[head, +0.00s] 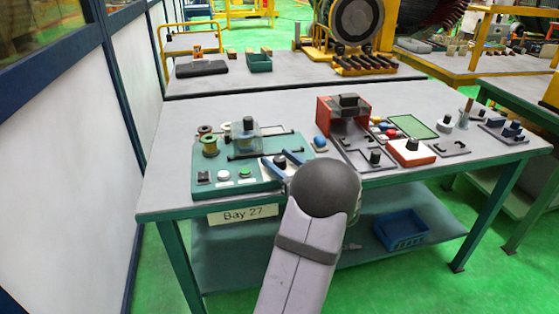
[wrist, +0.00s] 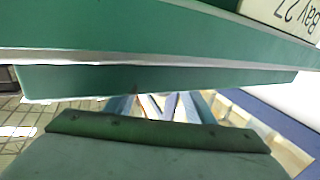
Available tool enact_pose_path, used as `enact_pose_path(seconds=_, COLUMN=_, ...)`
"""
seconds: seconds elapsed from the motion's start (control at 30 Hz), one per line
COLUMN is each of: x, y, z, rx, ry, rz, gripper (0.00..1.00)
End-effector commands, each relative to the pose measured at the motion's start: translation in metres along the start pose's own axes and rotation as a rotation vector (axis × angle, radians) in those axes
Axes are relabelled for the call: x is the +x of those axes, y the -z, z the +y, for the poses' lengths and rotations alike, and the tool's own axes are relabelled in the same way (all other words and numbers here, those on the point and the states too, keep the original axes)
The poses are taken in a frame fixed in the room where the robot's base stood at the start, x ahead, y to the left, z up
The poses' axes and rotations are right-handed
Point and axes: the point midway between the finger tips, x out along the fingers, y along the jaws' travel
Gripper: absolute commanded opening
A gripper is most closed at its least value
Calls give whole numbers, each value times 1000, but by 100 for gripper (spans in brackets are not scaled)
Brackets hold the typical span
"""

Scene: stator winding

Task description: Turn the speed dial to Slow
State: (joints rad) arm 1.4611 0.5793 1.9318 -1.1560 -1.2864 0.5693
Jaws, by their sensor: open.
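The teal control panel (head: 205,181) lies on the left part of the workbench. A dark knob on a pale base, which looks like the speed dial (head: 280,161), sits at the panel's right side. My gripper (head: 275,157) is open, with its two blue fingers on either side of this knob in the head view. I cannot tell whether the fingers touch it. My wrist hides the front right of the panel. The dial's markings and pointer are too small to read. The wrist view shows neither the dial nor clear fingertips.
A red-orange machine (head: 343,116) stands to the right. The bench's front edge (wrist: 150,38) spans the wrist view.

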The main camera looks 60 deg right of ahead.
Motion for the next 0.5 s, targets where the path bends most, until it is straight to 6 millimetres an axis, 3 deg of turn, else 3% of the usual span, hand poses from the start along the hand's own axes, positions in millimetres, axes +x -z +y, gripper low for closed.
enact_pose_path(seconds=0.17, x=-9, y=-1, z=1, rx=0, ry=-3, rz=-1, gripper=49)
enact_pose_path(seconds=0.5, x=-54, y=0, z=1, rx=-1, ry=-4, rz=0, gripper=49)
